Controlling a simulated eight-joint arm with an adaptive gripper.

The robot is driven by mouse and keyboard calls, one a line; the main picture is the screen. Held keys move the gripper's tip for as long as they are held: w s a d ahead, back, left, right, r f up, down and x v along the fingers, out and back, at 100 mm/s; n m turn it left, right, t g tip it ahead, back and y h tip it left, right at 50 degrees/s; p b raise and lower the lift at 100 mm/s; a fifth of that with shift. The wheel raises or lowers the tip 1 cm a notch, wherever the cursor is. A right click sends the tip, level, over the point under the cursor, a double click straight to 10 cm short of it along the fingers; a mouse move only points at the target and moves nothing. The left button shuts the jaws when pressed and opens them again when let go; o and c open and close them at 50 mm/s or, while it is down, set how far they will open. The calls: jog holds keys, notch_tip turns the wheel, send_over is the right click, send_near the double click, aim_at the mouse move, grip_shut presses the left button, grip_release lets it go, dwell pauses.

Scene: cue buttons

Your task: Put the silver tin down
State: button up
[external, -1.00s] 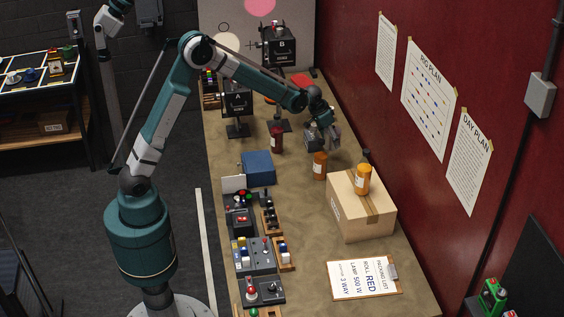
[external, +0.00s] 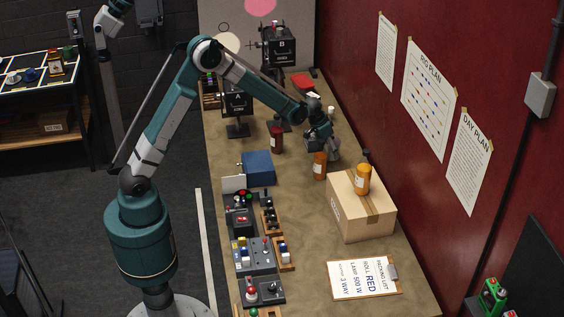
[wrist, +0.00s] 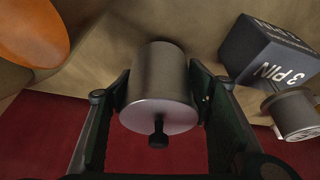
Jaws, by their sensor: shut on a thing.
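The silver tin (wrist: 158,85) is a plain grey cylinder with a dark knob on its near end. It sits between the two dark fingers of my gripper (wrist: 160,100), which is shut on it. In the external view the tin (external: 334,154) shows small below my gripper (external: 325,143), at the far right part of the table, just behind an orange bottle. I cannot tell whether the tin touches the table.
A dark box marked 3 PIN (wrist: 275,58) and another silver cylinder (wrist: 294,112) are right of the tin in the wrist view. The orange bottle (external: 319,166) stands close in front, with a cardboard box (external: 352,212) nearer. The red wall (external: 365,110) borders the right.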

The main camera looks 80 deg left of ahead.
aim_at(326, 143)
jog(key=shift+f, duration=1.6)
jog(key=shift+f, duration=0.1)
jog(key=o, duration=1.4)
jog(key=shift+v, duration=6.1)
